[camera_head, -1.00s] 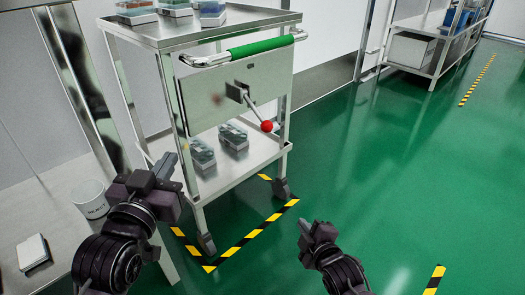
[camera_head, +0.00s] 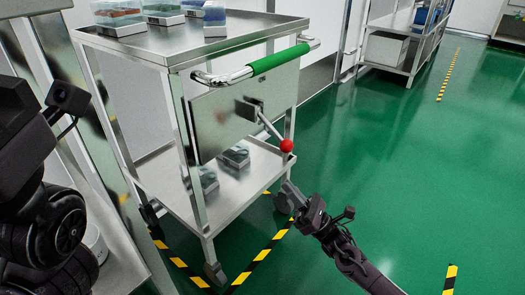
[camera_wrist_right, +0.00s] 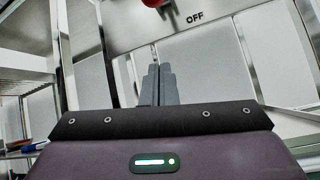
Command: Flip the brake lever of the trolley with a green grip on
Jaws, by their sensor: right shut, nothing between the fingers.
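The trolley (camera_head: 196,57) has a green grip (camera_head: 276,56) on its push bar. On its end panel, the brake lever (camera_head: 270,127) slants down to the right and ends in a red ball (camera_head: 287,146). My right gripper (camera_head: 287,188) is shut and empty, below the ball and apart from it. In the right wrist view, the shut fingers (camera_wrist_right: 158,72) point up toward the panel, with the red ball (camera_wrist_right: 154,3) cut by the top edge and an "OFF" label (camera_wrist_right: 195,17) beside it. My left gripper (camera_head: 22,130) is at the left edge; its fingers do not show.
Clear-lidded boxes (camera_head: 163,10) stand on the trolley's top, and others (camera_head: 235,156) on its lower shelf. Yellow-black floor tape (camera_head: 262,255) runs around the trolley. A metal rack (camera_head: 405,48) stands at the back right. The green floor (camera_head: 425,160) on the right is clear.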

